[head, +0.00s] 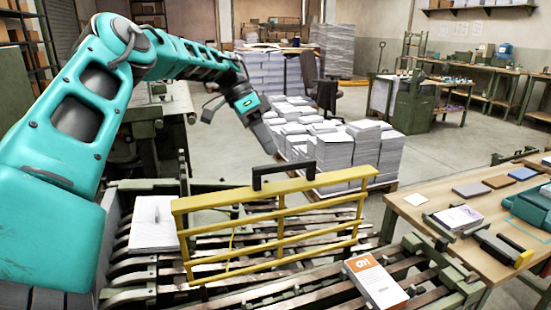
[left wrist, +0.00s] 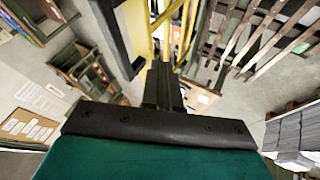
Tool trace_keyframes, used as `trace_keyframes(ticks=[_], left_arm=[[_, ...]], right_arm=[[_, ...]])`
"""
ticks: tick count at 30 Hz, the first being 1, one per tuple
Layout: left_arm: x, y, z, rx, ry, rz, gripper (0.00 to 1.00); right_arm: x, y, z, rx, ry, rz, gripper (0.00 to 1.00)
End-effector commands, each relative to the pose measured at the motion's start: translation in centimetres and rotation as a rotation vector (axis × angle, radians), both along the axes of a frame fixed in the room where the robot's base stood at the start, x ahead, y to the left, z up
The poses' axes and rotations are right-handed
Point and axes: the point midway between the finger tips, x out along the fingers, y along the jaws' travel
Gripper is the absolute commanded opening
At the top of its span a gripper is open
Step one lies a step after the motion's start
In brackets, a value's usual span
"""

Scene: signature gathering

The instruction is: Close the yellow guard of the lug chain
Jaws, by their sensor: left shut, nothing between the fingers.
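The yellow guard (head: 275,235) is a barred frame standing raised and nearly upright over the lug chain (head: 420,278). A black handle (head: 284,170) sits on its top bar. My left gripper (head: 268,147) is shut and empty, and in the head view it appears just above and behind the handle. The left wrist view shows the shut fingers (left wrist: 163,85) pointing towards the yellow guard bars (left wrist: 162,35), with the black handle (left wrist: 118,40) to their left. I cannot tell whether the fingers touch the guard. My right gripper is not in view.
A paper stack (head: 153,232) lies at the chain's left end, and a book with an orange cover (head: 375,280) lies at front right. White paper stacks (head: 335,150) stand on a pallet behind the guard. A wooden table (head: 425,208) with blocks and tools is at right.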

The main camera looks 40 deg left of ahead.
Motion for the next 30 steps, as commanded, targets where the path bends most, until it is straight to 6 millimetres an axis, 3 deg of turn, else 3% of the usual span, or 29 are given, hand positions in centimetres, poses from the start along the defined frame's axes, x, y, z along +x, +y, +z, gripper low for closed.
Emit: trace_keyframes(ticks=[1,12,30], left_arm=[[0.0,-0.8,-1.1,-0.003,0.003,-0.003,0.0],[-1.5,-3.5,-0.8,-0.001,0.0,0.0,0.0],[-1.8,-4.0,-0.8,0.002,-0.001,0.0,0.0]], right_arm=[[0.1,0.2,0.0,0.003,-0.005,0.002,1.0],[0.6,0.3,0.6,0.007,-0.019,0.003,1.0],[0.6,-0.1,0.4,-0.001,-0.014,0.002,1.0]])
